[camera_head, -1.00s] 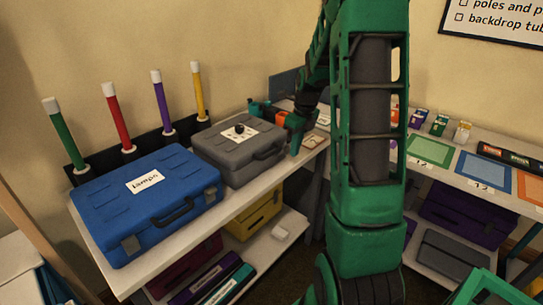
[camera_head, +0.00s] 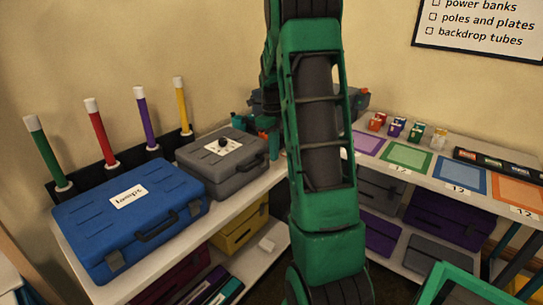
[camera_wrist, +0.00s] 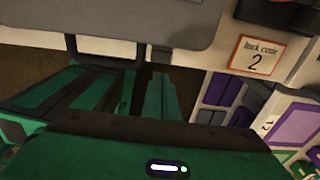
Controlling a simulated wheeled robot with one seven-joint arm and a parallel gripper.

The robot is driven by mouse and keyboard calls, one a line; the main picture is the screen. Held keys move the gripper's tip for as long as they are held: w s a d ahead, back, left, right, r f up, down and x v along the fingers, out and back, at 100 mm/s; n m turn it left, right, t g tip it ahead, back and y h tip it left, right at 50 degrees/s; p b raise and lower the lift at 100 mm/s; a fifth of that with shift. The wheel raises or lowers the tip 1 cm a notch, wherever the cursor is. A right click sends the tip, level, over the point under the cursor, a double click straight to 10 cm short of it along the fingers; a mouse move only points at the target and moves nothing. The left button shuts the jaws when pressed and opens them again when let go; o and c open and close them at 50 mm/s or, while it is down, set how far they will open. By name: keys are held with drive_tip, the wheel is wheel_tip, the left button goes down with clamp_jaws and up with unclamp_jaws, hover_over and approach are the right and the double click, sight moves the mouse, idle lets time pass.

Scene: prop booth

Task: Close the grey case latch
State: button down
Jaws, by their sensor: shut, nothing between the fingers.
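The grey case (camera_head: 213,168) stands shut-lidded on the left table, right of the blue case.
The blue case (camera_head: 130,215) stands close on the left. Several coloured tubes (camera_head: 147,120) stand upright behind the cases. A numbered card (camera_wrist: 257,55) lies right of the grey case. The right table (camera_head: 440,180) holds coloured mats and small boxes. More cases sit on lower shelves.

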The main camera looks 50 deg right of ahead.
sight(266, 155)
drive_tip(key=w+r, duration=0.3)
drive_tip(key=r, duration=0.6)
drive_tip(key=shift+w+a+r, duration=0.15)
drive_tip(key=shift+w+r, duration=0.05)
idle(0.3)
drive_tip(key=s+a+r+n, duration=0.2)
drive_tip(key=s+a+n, duration=1)
drive_tip(key=s+n, duration=0.2)
drive_tip(key=s+a+f+n, duration=0.3)
drive_tip(key=s+a+n, duration=0.1)
drive_tip(key=s+n, duration=0.3)
drive_tip(key=s+a+f+n, duration=0.3)
drive_tip(key=s+a+n, duration=0.2)
drive_tip(key=s+n, duration=0.2)
drive_tip(key=shift+s+t, duration=0.3)
drive_tip(key=shift+s, duration=0.65)
drive_tip(key=shift+f, duration=0.1)
